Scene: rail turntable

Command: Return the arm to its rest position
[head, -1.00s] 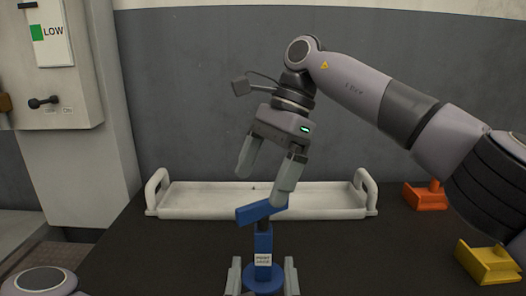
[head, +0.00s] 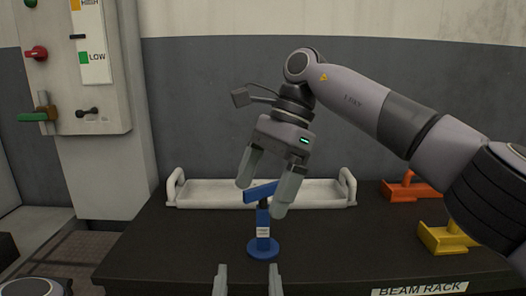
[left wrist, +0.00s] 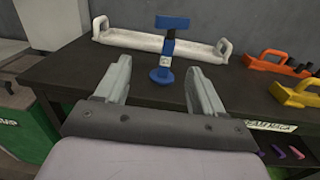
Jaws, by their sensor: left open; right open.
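My right gripper (head: 264,190) comes in from the right in the head view. Its fingers are open, one on each side of the top bar of a blue T-shaped stand (head: 263,247); I cannot tell whether they touch it. The stand is upright on the dark table, and it also shows in the left wrist view (left wrist: 162,74). My left gripper (head: 247,272) shows only its fingertips at the bottom of the head view. It is open and empty, in front of the table edge. In the left wrist view its fingers (left wrist: 160,80) are spread, with the stand beyond them.
A white tray with two handles (head: 235,205) lies behind the stand. An orange piece (head: 408,190) and a yellow piece (head: 446,239) sit at the right on the table (head: 180,245), labelled BEAM RACK. A wall panel (head: 88,105) with switches stands at the left.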

